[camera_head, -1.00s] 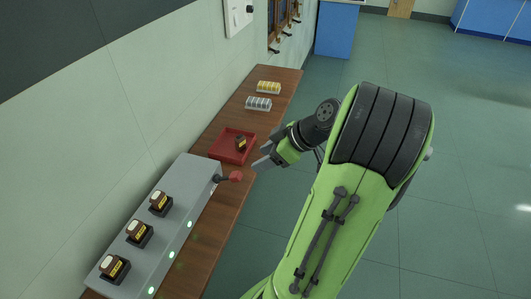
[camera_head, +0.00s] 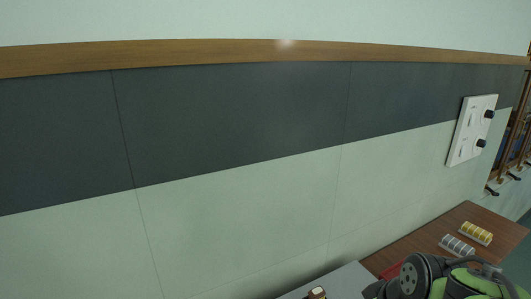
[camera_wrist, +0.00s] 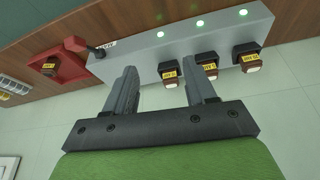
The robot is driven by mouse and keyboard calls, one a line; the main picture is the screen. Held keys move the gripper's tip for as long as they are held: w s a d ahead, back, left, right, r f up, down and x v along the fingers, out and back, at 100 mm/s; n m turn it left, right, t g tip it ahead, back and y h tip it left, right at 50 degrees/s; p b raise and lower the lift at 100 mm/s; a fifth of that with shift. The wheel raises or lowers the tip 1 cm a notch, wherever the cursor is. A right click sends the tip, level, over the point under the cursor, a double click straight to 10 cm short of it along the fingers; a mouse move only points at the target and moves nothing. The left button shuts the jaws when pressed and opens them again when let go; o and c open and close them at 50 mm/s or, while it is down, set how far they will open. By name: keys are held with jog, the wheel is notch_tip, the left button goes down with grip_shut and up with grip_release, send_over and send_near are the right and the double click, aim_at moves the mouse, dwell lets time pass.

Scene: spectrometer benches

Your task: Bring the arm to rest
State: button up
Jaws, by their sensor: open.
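The right finger overlaps the view of the instrument near the middle block (camera_wrist: 206,58). I cannot tell how far the fingers are from it. In the head view only part of my arm (camera_head: 440,280) shows at the bottom right; the gripper's fingers are not clear there.
A red tray (camera_wrist: 70,72) holds one dark block (camera_wrist: 48,67); a red-knobbed lever (camera_wrist: 76,44) is beside it. A yellow rack (camera_head: 476,233) and a grey rack (camera_head: 457,244) stand on the wooden bench (camera_head: 428,236). A white panel (camera_head: 471,131) with black knobs is on the wall.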

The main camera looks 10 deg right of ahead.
jog(key=s+a+r+m+t, duration=0.1)
jog(key=s+a+r+m, duration=0.1)
jog(key=s+a, duration=0.5)
jog(key=shift+s+a+m+h, duration=0.15)
jog(key=shift+s+m+h, duration=0.2)
jog(key=shift+s, duration=0.8)
